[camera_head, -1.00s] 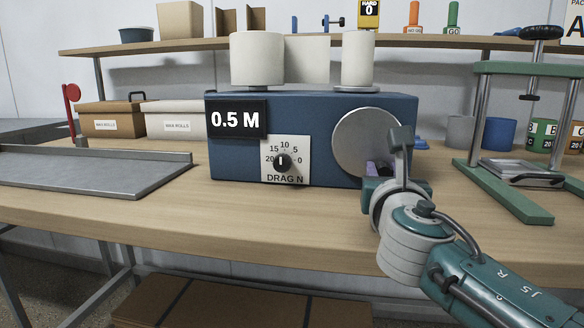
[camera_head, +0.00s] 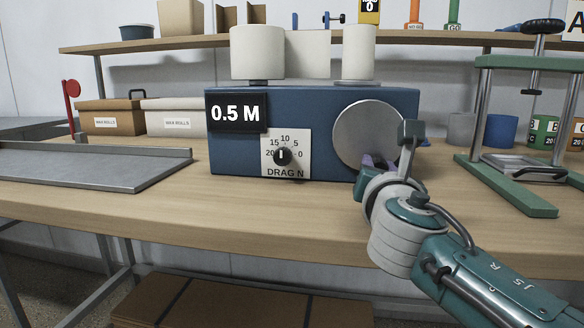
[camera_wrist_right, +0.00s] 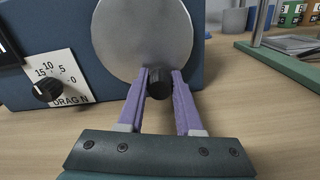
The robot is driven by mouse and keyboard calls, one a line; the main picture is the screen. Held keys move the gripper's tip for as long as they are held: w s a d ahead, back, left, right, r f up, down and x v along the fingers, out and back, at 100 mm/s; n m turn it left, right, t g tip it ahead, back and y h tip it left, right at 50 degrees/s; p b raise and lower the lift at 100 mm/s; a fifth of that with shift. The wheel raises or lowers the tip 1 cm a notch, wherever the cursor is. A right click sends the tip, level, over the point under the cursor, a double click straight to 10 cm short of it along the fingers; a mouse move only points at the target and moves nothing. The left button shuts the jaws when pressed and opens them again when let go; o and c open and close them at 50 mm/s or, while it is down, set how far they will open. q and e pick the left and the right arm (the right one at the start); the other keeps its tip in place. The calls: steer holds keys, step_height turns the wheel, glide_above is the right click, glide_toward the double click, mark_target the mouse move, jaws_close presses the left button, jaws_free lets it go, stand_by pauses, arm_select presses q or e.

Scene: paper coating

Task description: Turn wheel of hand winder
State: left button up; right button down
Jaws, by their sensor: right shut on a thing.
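The hand winder is a blue box (camera_head: 310,108) on the bench with a round grey wheel (camera_head: 365,127) on the right of its front face. In the right wrist view the wheel (camera_wrist_right: 150,35) has a black knob (camera_wrist_right: 159,84) low on its face. My right gripper (camera_wrist_right: 159,82) has its purple fingers on both sides of this knob, shut on it. The left gripper shows in neither view.
The winder carries a 0.5 M display (camera_head: 237,113), a drag dial (camera_head: 285,154) and white paper rolls (camera_head: 257,52) on top. A grey metal tray (camera_head: 100,168) lies to the left. A green press frame (camera_head: 520,190) stands at right. The bench front is clear.

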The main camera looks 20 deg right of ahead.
mark_target(348, 152)
steer(key=m, duration=0.1)
steer(key=m+b, duration=0.1)
steer(key=a, duration=0.1)
steer(key=shift+w+f+m, duration=0.25)
steer(key=shift+f+m, duration=0.05)
steer(key=shift+m, duration=0.1)
steer(key=m+b, duration=0.1)
steer(key=m, duration=0.1)
steer(key=w+a+m+b, duration=0.1)
steer(key=m, duration=0.1)
steer(key=shift+a+r+m+b, duration=0.1)
steer(key=shift+a+m+b, duration=0.1)
steer(key=shift+m+b, duration=0.15)
steer(key=m, duration=0.1)
steer(key=m+b, duration=0.1)
steer(key=a+m, duration=0.1)
steer(key=shift+w+r+b, duration=0.3)
steer(key=shift+b, duration=0.1)
steer(key=m, duration=0.1)
steer(key=m+b, duration=0.1)
steer(key=shift+w+a+r+m, duration=0.15)
steer(key=shift+a+r+m, duration=0.2)
steer(key=shift+r+m, duration=0.15)
steer(key=shift+m, duration=0.25)
steer(key=shift+w+a, duration=0.1)
steer(key=c, duration=0.6)
jaws_free()
